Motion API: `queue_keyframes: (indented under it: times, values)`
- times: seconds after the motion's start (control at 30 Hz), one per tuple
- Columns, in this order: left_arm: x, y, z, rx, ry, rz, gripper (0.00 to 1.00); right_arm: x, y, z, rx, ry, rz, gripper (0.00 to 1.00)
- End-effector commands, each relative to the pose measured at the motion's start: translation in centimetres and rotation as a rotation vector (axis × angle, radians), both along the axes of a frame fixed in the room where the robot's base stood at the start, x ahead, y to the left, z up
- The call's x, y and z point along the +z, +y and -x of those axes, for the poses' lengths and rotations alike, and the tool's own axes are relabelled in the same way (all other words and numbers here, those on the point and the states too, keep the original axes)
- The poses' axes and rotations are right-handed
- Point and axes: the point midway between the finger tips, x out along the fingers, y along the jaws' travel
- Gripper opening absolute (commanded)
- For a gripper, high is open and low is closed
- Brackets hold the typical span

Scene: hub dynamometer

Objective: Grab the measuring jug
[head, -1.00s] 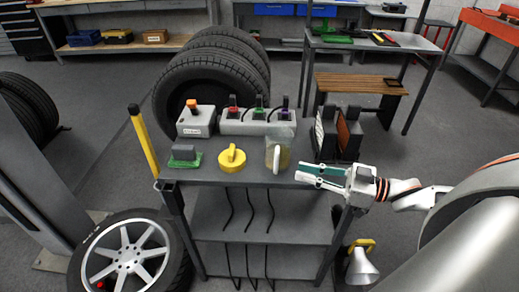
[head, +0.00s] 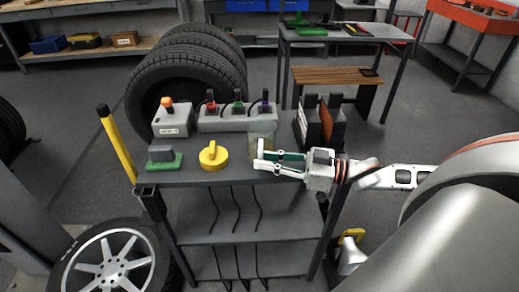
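The measuring jug (head: 262,142) is a see-through, yellowish vessel standing on the top shelf of the grey cart (head: 215,176), near its right end. My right gripper (head: 257,159) comes in from the right at the jug's near side. Its two teal-and-white fingers are apart and overlap the lower part of the jug in the picture. The jug's white handle is partly hidden by the fingertips, and I cannot tell whether it lies between them. My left gripper is not in view.
Left of the jug are a yellow round object (head: 213,156) and a green-based grey block (head: 164,158). Behind stand a grey box with an orange knob (head: 172,119) and a grey switch block (head: 236,120). Dark upright binders (head: 320,122) stand to the right.

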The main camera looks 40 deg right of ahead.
Motion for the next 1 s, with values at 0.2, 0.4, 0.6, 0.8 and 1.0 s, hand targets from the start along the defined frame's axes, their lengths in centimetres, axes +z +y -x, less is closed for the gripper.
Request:
queue_keyframes:
  times: [0.2,0.4,0.6,0.8,1.0]
  values:
    - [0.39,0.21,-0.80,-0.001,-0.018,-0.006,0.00,-0.01,0.95,-0.97,0.001,0.001,-0.002,0.16]
    - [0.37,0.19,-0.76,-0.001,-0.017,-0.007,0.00,0.06,1.03,-1.06,0.000,0.001,-0.001,0.16]
    - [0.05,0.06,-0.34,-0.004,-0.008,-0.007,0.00,0.07,1.02,-1.05,0.001,0.001,-0.001,0.00]
    - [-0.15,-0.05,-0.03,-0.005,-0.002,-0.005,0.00,0.14,1.02,-1.06,0.001,-0.001,-0.001,0.00]
    - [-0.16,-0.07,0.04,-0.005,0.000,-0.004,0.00,0.21,1.01,-1.07,0.001,-0.001,-0.001,0.00]
